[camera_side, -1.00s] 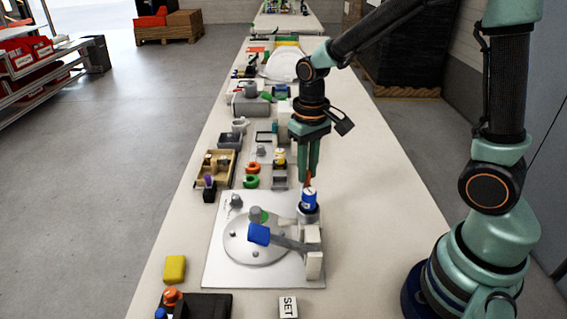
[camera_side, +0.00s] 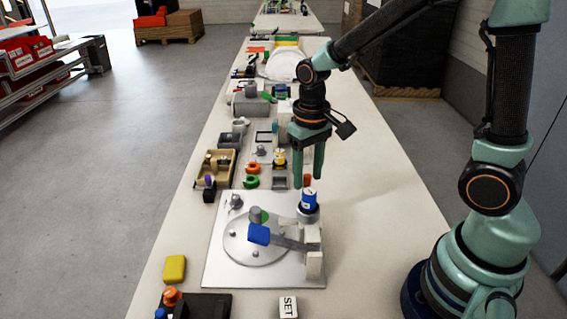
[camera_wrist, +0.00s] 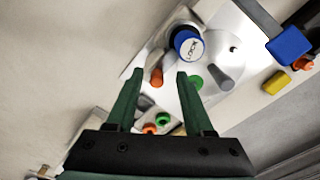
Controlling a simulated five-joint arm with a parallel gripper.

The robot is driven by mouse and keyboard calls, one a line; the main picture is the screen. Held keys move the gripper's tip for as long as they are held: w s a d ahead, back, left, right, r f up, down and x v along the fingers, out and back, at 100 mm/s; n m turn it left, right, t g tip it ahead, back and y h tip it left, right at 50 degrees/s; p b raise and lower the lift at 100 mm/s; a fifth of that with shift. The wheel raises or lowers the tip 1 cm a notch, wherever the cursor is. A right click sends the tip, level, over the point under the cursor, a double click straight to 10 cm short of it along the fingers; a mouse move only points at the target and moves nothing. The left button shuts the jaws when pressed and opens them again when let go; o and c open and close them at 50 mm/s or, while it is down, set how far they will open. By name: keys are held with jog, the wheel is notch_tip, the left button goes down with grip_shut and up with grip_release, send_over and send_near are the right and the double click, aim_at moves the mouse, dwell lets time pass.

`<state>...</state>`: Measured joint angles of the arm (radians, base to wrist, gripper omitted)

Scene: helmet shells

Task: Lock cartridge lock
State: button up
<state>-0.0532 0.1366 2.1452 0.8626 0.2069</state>
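The cartridge lock is a blue and white cylinder (camera_side: 309,200) standing in a dark collar at the right rear of the metal plate (camera_side: 215,270). In the wrist view its round blue top (camera_wrist: 188,42) shows a white label reading LOCK. A small orange tab (camera_side: 307,180) stands just behind the cylinder and also shows in the wrist view (camera_wrist: 157,77). My gripper (camera_side: 308,186) is open, its fingers apart on either side of the orange tab in the picture. It also shows open in the wrist view (camera_wrist: 160,74), with nothing visibly held. Contact with the tab cannot be told.
A blue-ended lever (camera_side: 259,235) reaches across the round disc on the plate. A yellow block (camera_side: 175,268) and a SET block (camera_side: 288,307) lie near the front. Green (camera_side: 251,181) and orange rings sit behind the plate. The table right of the plate is clear.

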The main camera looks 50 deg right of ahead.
aim_at(308, 177)
notch_tip(308, 177, up, 12)
dwell(0.8)
jog(key=s+d+n+t, duration=0.1)
jog(key=s+t, duration=0.4)
jog(key=shift+s+d+r+n+t, duration=0.3)
jog(key=shift+s+d+n, duration=0.05)
jog(key=shift+d+n, duration=0.05)
